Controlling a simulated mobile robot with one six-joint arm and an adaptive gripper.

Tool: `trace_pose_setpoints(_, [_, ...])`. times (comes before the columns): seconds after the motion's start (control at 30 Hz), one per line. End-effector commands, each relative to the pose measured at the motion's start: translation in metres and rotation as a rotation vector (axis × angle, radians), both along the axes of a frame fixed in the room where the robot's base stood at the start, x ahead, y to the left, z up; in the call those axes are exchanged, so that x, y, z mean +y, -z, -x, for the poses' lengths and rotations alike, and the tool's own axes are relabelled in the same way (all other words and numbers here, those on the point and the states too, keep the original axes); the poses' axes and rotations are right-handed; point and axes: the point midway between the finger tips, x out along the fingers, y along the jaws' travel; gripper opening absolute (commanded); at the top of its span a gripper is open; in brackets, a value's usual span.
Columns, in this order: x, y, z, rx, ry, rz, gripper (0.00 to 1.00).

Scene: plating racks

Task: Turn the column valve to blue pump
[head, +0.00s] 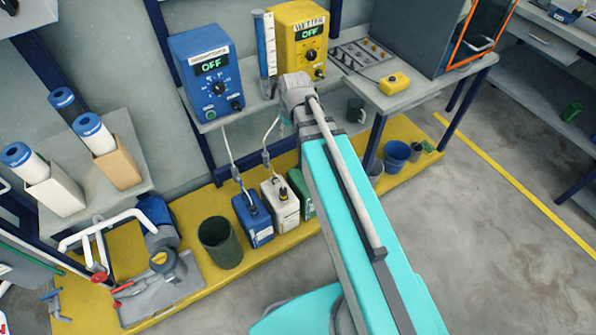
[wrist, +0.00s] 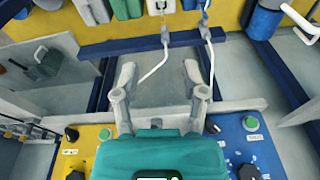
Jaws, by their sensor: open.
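The blue pump (head: 207,72) stands on the wall shelf in the head view, its display reading OFF above a black knob. The yellow unit (head: 300,40) stands to its right, also reading OFF. A clear graduated column (head: 265,45) with a blue scale stands between them. I cannot pick out the column's valve; its lower end is near my arm. In the wrist view my gripper (wrist: 160,82) is open, its fingers apart over the shelf edge with nothing seen gripped. The yellow unit (wrist: 85,145) is left of it and the blue pump (wrist: 255,145) right.
White tubes (head: 230,150) hang below the shelf to a blue jug (head: 252,222) and a white jug (head: 280,208) on the yellow platform (head: 190,205). A dark green bin (head: 220,243) stands there too. A side bench (head: 420,85) holds a yellow box (head: 394,83).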

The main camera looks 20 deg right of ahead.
Motion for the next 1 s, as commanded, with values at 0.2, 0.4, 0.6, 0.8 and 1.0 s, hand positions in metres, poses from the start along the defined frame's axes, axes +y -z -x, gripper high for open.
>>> trace_pose_setpoints(0.2, [0.000, 0.024, 0.022, 0.035, 0.041, 0.006, 0.56])
trace_pose_setpoints(0.4, [0.000, 0.041, 0.039, 0.067, 0.079, 0.014, 0.56])
trace_pose_setpoints(0.6, [-0.001, 0.057, 0.057, 0.097, 0.117, 0.022, 0.56])
trace_pose_setpoints(0.8, [-0.001, 0.071, 0.073, 0.124, 0.153, 0.031, 0.56])
trace_pose_setpoints(1.0, [-0.001, 0.078, 0.081, 0.140, 0.173, 0.038, 0.56])
